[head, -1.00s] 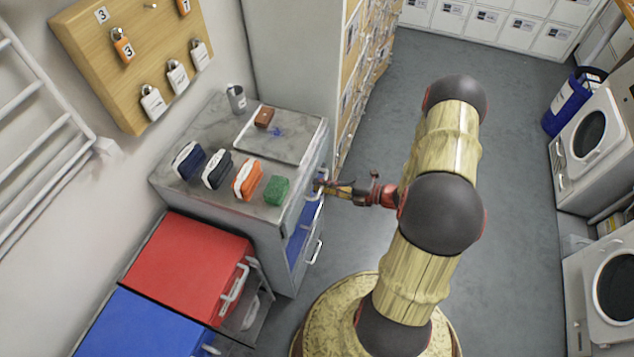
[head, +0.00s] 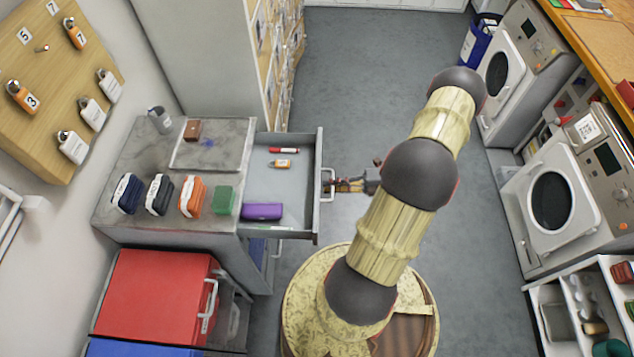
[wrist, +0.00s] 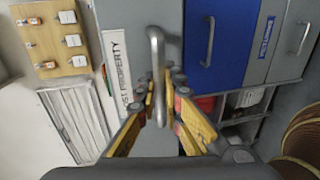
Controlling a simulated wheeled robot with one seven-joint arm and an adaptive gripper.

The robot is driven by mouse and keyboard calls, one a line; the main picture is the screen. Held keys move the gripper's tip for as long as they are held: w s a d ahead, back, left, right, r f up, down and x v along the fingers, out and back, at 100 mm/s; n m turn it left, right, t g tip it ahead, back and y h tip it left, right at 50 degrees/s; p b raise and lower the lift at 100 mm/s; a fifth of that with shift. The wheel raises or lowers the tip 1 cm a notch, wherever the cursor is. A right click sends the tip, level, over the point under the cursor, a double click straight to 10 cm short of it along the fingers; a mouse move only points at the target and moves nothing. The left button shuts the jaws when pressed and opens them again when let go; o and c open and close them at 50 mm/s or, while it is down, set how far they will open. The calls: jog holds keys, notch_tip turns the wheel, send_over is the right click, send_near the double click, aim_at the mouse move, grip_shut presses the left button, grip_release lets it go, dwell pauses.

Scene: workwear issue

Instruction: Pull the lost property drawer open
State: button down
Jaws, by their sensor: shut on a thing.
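The lost property drawer (head: 279,160) stands pulled out from the grey cabinet in the head view. In the head view, my gripper (head: 345,185) is at the drawer front.
A red box (head: 155,290) stands in front of the cabinet. A blue drawer front (wrist: 222,45) is beside the label. Washing machines (head: 553,200) line the right; grey floor (head: 385,60) lies between.

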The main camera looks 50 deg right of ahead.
jog(key=shift+s+d+f, duration=0.1)
jog(key=shift+s+d, duration=0.3)
jog(key=shift+s, duration=0.15)
jog(key=c, duration=1.9)
grip_release()
jog(key=v, duration=1.2)
